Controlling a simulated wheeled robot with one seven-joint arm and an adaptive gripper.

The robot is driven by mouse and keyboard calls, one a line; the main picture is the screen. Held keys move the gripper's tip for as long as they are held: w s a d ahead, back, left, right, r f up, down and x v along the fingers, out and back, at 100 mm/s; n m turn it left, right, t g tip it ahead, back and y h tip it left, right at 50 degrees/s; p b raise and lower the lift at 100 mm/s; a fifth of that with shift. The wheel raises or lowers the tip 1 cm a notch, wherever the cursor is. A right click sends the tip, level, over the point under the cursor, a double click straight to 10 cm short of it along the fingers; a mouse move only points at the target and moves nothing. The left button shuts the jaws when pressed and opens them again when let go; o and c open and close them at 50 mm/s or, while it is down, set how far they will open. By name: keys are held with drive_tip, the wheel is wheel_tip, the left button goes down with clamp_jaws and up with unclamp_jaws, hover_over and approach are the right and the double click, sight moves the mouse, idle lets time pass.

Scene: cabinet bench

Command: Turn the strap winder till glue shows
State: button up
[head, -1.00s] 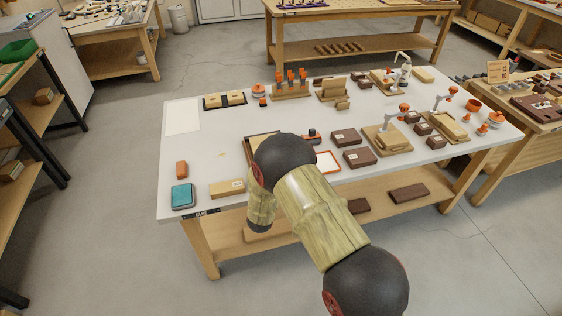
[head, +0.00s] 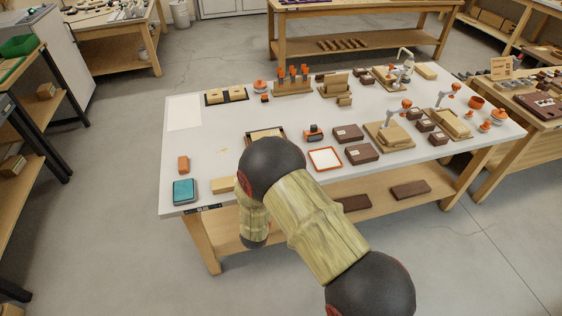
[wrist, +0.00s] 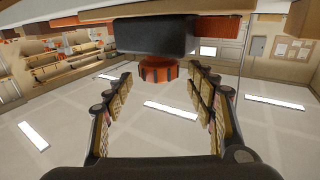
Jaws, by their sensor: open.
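My gripper (wrist: 160,80) shows in the wrist view with its two padded fingers apart and nothing held between them. A dark block with an orange-red round part (wrist: 158,70) shows beyond the fingertips; I cannot tell what it is. In the head view my arm bends over the front edge of the white-topped bench (head: 225,125), and the gripper itself is hidden. I cannot tell which bench item is the strap winder. Two grey clamps with orange knobs stand on wooden bases, one right of centre (head: 397,113) and one farther right (head: 446,98). No glue can be made out.
A red-rimmed tray (head: 325,159), a black-and-orange tool (head: 313,132) and dark brown blocks (head: 361,153) lie at mid-front. The bench's left-middle top is mostly clear.

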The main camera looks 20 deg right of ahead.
drive_tip(key=shift+v, duration=2.4)
drive_tip(key=shift+w, duration=0.1)
